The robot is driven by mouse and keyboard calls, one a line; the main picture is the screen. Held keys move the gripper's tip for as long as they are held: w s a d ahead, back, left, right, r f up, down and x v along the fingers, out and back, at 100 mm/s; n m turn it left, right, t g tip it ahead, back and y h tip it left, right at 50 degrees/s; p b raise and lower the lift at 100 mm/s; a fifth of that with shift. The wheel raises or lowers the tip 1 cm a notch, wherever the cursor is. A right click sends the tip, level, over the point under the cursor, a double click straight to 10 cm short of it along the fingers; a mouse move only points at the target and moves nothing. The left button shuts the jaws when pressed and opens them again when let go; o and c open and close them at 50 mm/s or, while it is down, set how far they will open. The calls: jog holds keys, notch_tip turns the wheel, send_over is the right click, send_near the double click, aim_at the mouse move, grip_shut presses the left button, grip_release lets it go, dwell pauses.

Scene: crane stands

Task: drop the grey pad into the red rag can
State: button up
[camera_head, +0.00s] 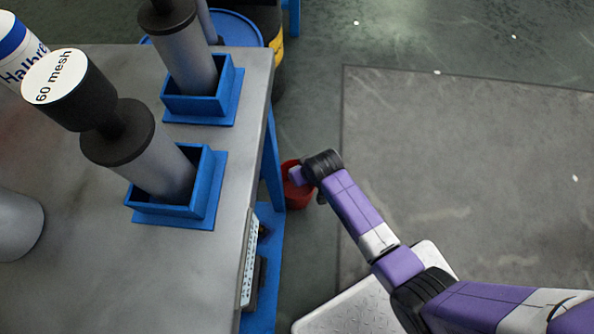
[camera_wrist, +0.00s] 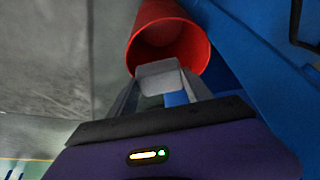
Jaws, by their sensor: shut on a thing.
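The red rag can (camera_wrist: 168,35) is in the upper middle of the wrist view, its round mouth facing me and its inside empty as far as I can see. My gripper (camera_wrist: 160,88) is shut on the grey pad (camera_wrist: 158,68). The pad's far edge overlaps the near rim of the can in this view; I cannot tell its height above the rim. In the head view the red can (camera_head: 297,195) stands on the floor beside the table, partly covered by my purple arm. The pad and fingertips are hidden there.
The grey table (camera_head: 110,280) with blue legs stands left of the can. Blue stands (camera_head: 205,105) holding grey cylinders are on it. A blue lower shelf (camera_head: 263,300) lies close to the can. The floor to the right is open, with a dark mat (camera_head: 470,170).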

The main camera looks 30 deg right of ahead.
notch_tip(320, 180, down, 2)
jog(key=shift+f+b, duration=0.15)
jog(key=shift+b, duration=0.6)
jog(key=o, duration=1.4)
jog(key=shift+p+v, duration=2.2)
jog(key=shift+v, duration=1.8)
